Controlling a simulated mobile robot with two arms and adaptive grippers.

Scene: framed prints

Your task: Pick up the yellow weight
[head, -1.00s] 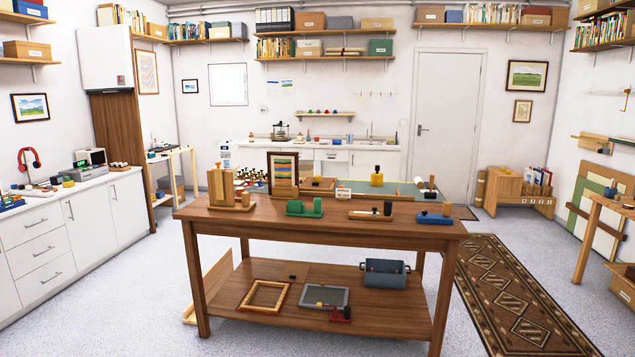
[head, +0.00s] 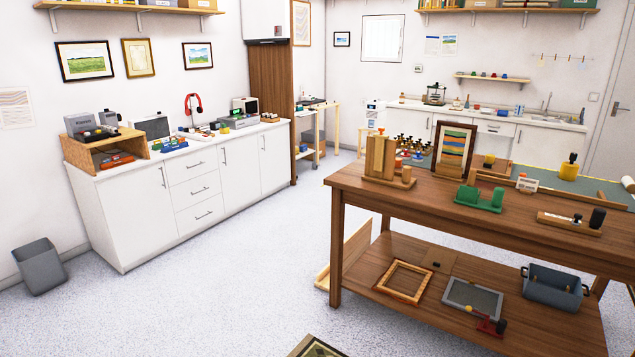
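A yellow weight (head: 569,171) with a dark knob on top stands upright towards the back of the wooden workbench (head: 400,196), at the right of the head view. It stands on or beside a green mat (head: 597,188); I cannot tell exactly where its base rests. Neither of my grippers shows in the view.
A framed print (head: 455,150), wooden block stand (head: 388,160) and green tool (head: 480,198) stand on the bench. The lower shelf holds frames and a blue-grey bin (head: 553,287). White cabinets (head: 190,190) and a grey bin (head: 40,267) line the left; open floor (head: 240,250) lies between.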

